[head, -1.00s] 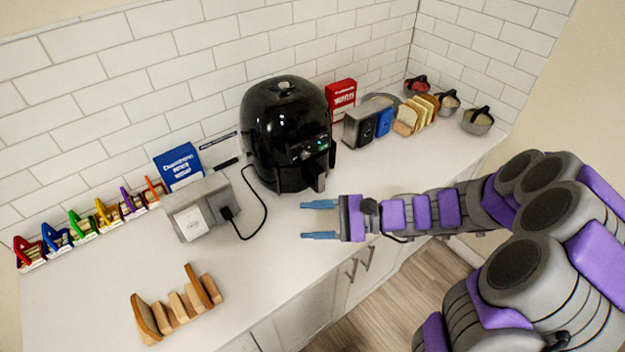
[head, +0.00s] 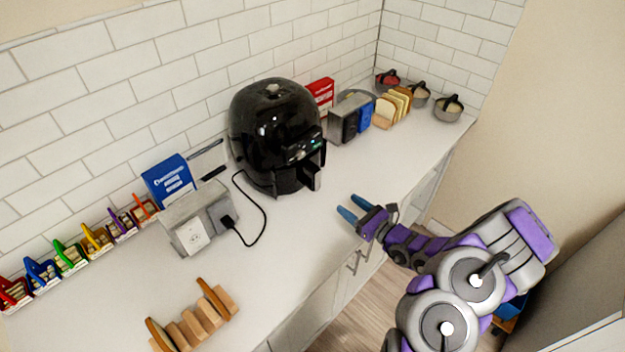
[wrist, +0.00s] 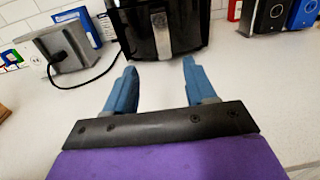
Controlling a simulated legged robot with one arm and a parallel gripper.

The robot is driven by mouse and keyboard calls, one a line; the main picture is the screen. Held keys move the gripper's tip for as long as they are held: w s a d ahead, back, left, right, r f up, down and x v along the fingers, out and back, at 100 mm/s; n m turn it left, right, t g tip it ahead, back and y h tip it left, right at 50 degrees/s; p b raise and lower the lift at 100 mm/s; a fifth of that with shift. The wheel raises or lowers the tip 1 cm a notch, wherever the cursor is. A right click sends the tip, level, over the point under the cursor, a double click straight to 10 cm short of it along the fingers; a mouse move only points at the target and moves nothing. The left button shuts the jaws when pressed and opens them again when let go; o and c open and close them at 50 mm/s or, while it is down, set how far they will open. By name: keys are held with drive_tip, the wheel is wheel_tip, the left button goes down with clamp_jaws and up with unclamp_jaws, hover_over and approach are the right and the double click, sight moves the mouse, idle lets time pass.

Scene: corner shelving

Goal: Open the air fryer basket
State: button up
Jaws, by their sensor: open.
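The black air fryer (head: 275,130) stands upright on the white counter against the tiled wall. Its basket handle (head: 311,176) sticks out at the lower front, and the basket looks shut. My gripper (head: 349,206), with blue fingers, is open and empty over the counter's front edge, in front of the air fryer and apart from it. In the wrist view the fryer's lower front and its handle (wrist: 161,34) show ahead, between and beyond the two open fingertips (wrist: 159,70).
A grey outlet box (head: 198,222) with a black cord (head: 264,208) stands left of the fryer. A slotted wooden rack (head: 195,322) lies at the front left. Bread slices (head: 392,107) and metal cups (head: 447,108) stand to the right. The counter before the fryer is clear.

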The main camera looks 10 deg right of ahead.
sight(318, 180)
drive_tip(key=b+x, duration=0.1)
drive_tip(key=x, duration=1.3)
drive_tip(key=shift+w+a+b, duration=0.2)
drive_tip(key=shift+w+b, duration=0.15)
drive_tip(key=shift+b, duration=0.05)
drive_tip(key=shift+w+a, duration=0.1)
drive_tip(key=shift+w, duration=0.35)
drive_tip(key=shift+r, duration=0.1)
drive_tip(key=shift+c, duration=0.4)
clamp_jaws()
